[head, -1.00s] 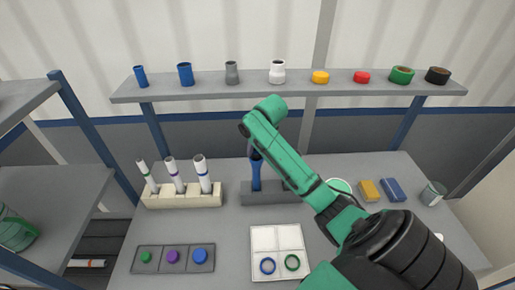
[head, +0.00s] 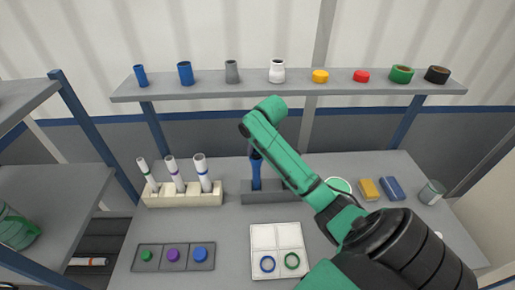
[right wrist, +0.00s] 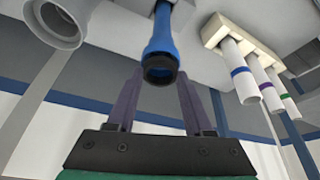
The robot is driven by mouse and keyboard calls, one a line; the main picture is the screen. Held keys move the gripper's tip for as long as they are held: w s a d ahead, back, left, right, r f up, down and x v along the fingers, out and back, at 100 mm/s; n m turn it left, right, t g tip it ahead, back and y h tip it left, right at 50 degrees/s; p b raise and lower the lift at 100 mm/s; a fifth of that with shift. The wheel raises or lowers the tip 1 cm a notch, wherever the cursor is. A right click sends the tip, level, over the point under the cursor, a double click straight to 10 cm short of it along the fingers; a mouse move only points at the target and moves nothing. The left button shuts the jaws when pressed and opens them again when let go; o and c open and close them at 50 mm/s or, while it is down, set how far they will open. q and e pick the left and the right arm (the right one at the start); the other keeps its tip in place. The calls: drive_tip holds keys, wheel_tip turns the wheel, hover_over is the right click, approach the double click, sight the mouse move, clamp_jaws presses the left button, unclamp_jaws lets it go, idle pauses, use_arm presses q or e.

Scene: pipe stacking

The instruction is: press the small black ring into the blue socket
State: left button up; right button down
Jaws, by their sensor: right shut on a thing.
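The blue socket (head: 256,177) stands upright in a dark grey holder (head: 283,196) on the table. In the right wrist view the blue socket (right wrist: 162,38) has the small black ring (right wrist: 161,68) at its open end, in line with it. My right gripper (right wrist: 160,78) is shut on the black ring, one finger on each side. How deep the ring sits cannot be told. In the head view the right gripper (head: 253,152) is above the socket, largely hidden by my green arm. My left gripper is out of view.
A cream rack (head: 182,199) with several white tubes stands left of the holder. In front are a dark tray (head: 146,267) with coloured plugs and a white tray (head: 277,236) with two rings. A shelf (head: 330,88) of coloured parts runs behind.

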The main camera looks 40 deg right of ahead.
drive_tip(key=shift+c, duration=1)
unclamp_jaws()
drive_tip(key=shift+o, duration=0.2)
drive_tip(key=shift+o, duration=0.8)
wheel_tip(320, 180, up, 7)
clamp_jaws()
